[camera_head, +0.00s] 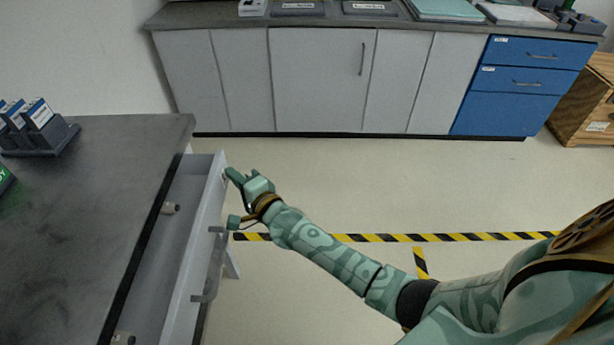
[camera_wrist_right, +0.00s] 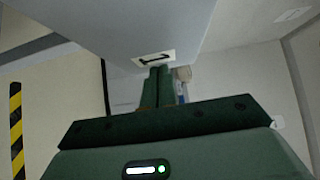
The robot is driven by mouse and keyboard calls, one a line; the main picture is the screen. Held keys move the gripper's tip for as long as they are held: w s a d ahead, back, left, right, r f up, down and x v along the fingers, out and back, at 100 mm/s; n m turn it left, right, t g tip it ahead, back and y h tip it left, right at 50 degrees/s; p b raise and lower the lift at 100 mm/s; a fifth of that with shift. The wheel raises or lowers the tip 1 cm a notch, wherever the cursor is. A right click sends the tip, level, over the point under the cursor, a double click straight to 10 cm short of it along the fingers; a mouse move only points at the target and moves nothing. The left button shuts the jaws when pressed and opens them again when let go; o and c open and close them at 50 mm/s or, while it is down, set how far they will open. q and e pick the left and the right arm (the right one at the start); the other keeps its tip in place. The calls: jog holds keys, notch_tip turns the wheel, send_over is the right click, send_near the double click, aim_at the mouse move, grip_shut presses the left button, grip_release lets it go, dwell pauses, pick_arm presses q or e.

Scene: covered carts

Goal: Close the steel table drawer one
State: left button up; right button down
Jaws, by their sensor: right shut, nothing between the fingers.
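The steel table drawer one (camera_head: 193,270) is pulled out from under the dark-topped table at the left. Its light grey front carries a bar handle (camera_head: 213,265). In the right wrist view the drawer front (camera_wrist_right: 130,25) fills the top and bears a white label with a "1" (camera_wrist_right: 154,57). My right gripper (camera_head: 229,173) is shut and empty, at the far end of the drawer front. In the wrist view its fingertips (camera_wrist_right: 158,72) are close below the label; whether they touch the front I cannot tell. My left gripper is not in view.
The dark tabletop (camera_head: 80,220) holds a rack of boxes (camera_head: 38,130). Grey and blue cabinets (camera_head: 320,80) line the back wall, and a wooden crate (camera_head: 590,105) stands at the right. The floor between is clear, with striped tape.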

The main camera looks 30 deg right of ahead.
jog(key=b, duration=0.2)
send_near(182, 164)
jog(key=w, duration=0.4)
jog(key=shift+f, duration=0.35)
jog(key=shift+w+a, duration=0.1)
jog(key=shift+a, duration=0.15)
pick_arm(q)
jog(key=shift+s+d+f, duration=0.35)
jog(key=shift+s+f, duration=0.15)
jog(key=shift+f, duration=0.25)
pick_arm(e)
jog(key=shift+a+r, duration=0.1)
jog(key=shift+r, duration=0.1)
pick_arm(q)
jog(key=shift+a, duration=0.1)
pick_arm(e)
jog(key=shift+r, duration=0.15)
